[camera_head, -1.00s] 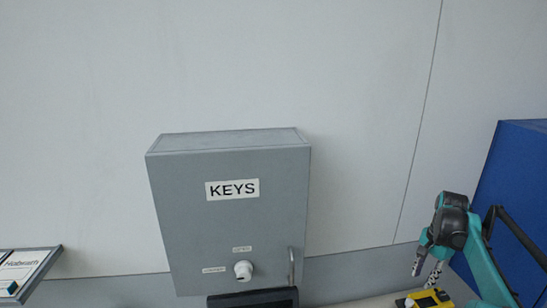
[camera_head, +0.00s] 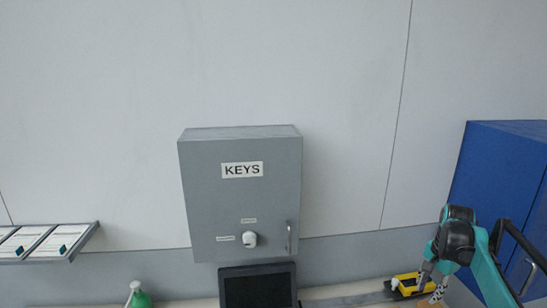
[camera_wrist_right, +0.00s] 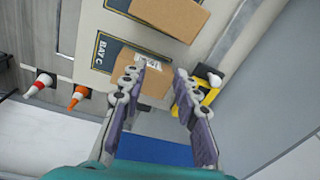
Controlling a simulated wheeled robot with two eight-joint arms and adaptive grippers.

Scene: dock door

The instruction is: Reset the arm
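My right gripper (camera_head: 431,280) is at the lower right of the head view, on a teal and black arm. In the right wrist view its two fingers (camera_wrist_right: 160,85) stand apart with nothing between them. A cardboard box (camera_wrist_right: 143,75) with a white label lies beyond the fingertips, apart from them as far as I can tell. My left gripper is not in view.
A grey KEYS cabinet (camera_head: 240,200) with a white knob (camera_head: 250,239) hangs on the wall above a dark screen (camera_head: 258,288). A yellow device (camera_head: 407,284) lies near my right gripper. A blue cabinet (camera_head: 495,170) stands right. A sloped rack (camera_head: 72,243) and green bottle (camera_head: 139,298) are left.

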